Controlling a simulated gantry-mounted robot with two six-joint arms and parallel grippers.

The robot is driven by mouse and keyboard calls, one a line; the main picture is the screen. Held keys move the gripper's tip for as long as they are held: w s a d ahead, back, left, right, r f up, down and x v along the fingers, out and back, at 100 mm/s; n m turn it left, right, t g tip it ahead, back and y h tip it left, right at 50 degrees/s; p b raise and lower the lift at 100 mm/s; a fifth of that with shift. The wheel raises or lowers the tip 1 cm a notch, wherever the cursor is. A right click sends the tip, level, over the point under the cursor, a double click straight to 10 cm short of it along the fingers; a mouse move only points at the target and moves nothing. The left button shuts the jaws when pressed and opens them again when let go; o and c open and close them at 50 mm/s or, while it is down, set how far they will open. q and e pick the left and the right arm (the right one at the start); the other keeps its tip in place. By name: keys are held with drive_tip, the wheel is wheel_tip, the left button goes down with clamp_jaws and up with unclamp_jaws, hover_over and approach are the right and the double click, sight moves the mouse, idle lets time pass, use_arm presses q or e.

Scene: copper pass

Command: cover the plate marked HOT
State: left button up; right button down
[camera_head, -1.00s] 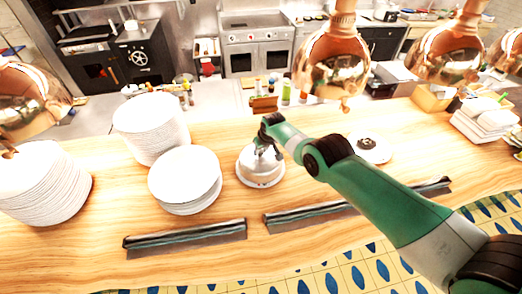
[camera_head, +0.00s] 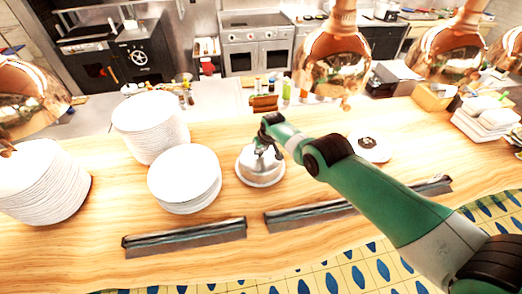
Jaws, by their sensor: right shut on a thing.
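A silver dome cover (camera_head: 254,168) sits over a white plate (camera_head: 262,184) near the middle of the counter. My right gripper (camera_head: 262,150) is at the top of the cover, shut on its knob. A second white plate (camera_head: 382,156) with dark food (camera_head: 367,143) stands uncovered to the right, partly behind my green right arm. I cannot make out a HOT marking on either plate. My left gripper is not in view.
Stacks of white plates stand at left (camera_head: 45,185), back left (camera_head: 150,125) and centre left (camera_head: 185,175). Copper lamps (camera_head: 332,65) hang over the counter. Two dark metal strips (camera_head: 185,238) lie along the front. White dishes (camera_head: 485,125) are stacked at far right.

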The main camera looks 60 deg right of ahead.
idle(0.3)
drive_tip(key=shift+c, duration=2.3)
unclamp_jaws()
drive_tip(key=o, duration=0.5)
drive_tip(key=shift+c, duration=0.2)
wheel_tip(320, 180, up, 5)
drive_tip(key=p, duration=0.5)
